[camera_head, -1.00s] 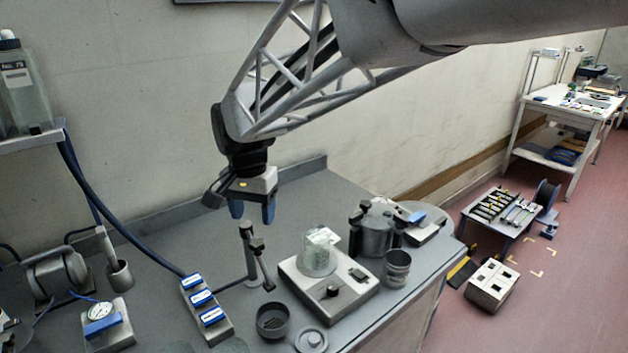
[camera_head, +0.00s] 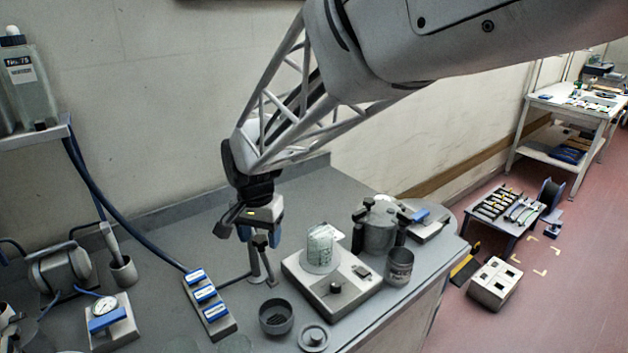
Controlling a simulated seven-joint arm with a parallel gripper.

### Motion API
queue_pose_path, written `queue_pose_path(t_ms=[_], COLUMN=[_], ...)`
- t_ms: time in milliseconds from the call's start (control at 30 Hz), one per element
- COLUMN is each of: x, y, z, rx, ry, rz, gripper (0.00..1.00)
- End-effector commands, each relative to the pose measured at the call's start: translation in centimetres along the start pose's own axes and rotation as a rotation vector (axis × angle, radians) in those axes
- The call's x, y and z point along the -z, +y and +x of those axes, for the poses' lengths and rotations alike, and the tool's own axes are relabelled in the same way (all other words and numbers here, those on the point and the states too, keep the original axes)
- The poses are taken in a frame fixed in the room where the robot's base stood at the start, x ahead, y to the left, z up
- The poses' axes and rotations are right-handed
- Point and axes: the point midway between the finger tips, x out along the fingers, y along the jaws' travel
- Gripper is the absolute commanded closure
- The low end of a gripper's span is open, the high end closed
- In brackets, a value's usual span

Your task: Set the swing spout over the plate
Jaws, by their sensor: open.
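The swing spout (camera_head: 267,262) is a thin grey post with dark joints on the bench; a thin arm or tube runs from it low to the left. The plate (camera_head: 310,288) is a light grey unit with a black knob, to the right of the spout. A clear beaker with a whitish-green label stands on it. My gripper (camera_head: 260,236) is open, pointing down, with blue fingertips. The fingertips appear on either side of the spout's dark upper part. I cannot tell whether they touch it. The gripper hides the post's top.
A dark cup (camera_head: 276,317) and a round lid (camera_head: 313,338) lie in front of the plate. A metal can (camera_head: 398,267) and a lidded pot (camera_head: 379,228) stand to its right. A blue-labelled block (camera_head: 211,306) and a gauge unit (camera_head: 112,322) are at the left.

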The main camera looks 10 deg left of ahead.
Motion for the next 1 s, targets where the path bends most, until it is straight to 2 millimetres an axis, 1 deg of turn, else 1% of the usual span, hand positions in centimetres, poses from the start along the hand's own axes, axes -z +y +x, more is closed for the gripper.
queue_pose_path(t_ms=[33,67,433,767,1000], x=[0.00,0.00,0.00,0.15,0.78], y=[0.00,0.00,0.00,0.16,0.84], z=[-0.01,-0.01,-0.03,-0.03,-0.08], rx=[0.000,0.000,0.000,0.000,0.000], ry=[0.000,0.000,0.000,0.000,0.000], rz=[0.000,0.000,0.000,-0.018,-0.099], gripper=[0.40,0.43,1.00,1.00,1.00])
